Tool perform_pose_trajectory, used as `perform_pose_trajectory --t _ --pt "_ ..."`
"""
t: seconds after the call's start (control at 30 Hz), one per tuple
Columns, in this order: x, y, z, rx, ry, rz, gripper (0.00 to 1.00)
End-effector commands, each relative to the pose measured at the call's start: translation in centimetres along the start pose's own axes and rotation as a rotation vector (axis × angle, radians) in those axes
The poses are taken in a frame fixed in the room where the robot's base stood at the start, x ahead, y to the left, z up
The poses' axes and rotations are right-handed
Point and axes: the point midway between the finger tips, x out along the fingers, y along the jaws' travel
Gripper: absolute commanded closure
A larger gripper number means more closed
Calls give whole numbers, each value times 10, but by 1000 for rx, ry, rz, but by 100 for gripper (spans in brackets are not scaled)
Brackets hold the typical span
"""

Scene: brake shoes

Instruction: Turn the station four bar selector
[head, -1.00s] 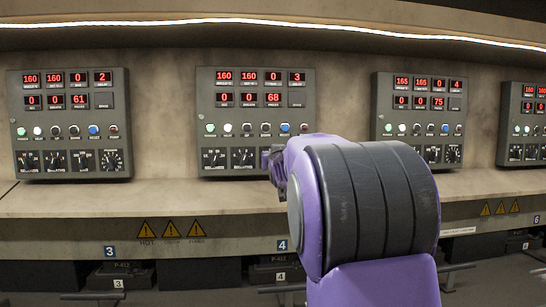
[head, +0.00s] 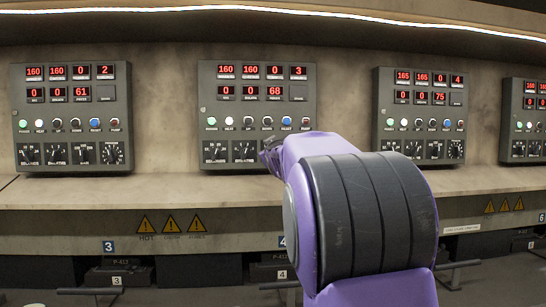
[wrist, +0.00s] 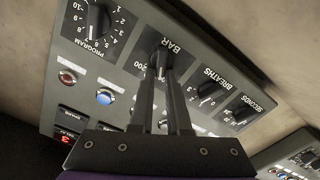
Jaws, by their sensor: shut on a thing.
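The station four panel (head: 290,108) is the grey box in the middle of the head view, above the blue 4 label (head: 282,242). Its bar selector (wrist: 161,58) is a small black knob beside the word BAR in the wrist view. My gripper (wrist: 163,72) is shut on this knob, one fingertip on each side. The fingers partly cover the knob and its scale; a 200 mark shows beside it. In the head view my gripper (head: 269,152) is at the panel's lower row of knobs, and my purple arm hides the knobs to its right.
In the wrist view, the program knob (wrist: 97,22) is on one side, and the breaths knob (wrist: 210,92) and seconds knob (wrist: 240,110) on the other. A blue button (wrist: 105,97) and red button (wrist: 67,76) are close by. A ledge (head: 160,190) runs below the panels.

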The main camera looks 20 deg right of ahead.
Motion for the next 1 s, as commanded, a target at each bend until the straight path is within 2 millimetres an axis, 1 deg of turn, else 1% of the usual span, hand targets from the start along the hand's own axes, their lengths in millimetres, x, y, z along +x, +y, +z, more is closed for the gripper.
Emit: perform_pose_trajectory --t 0.2,0.4,0.97,1.0 --pt "0 -3 1 -130 1 1 100" --pt "0 -3 0 -200 2 1 100" --pt "0 -3 -1 -230 2 1 100" --pt "0 -3 -1 -229 2 1 78"
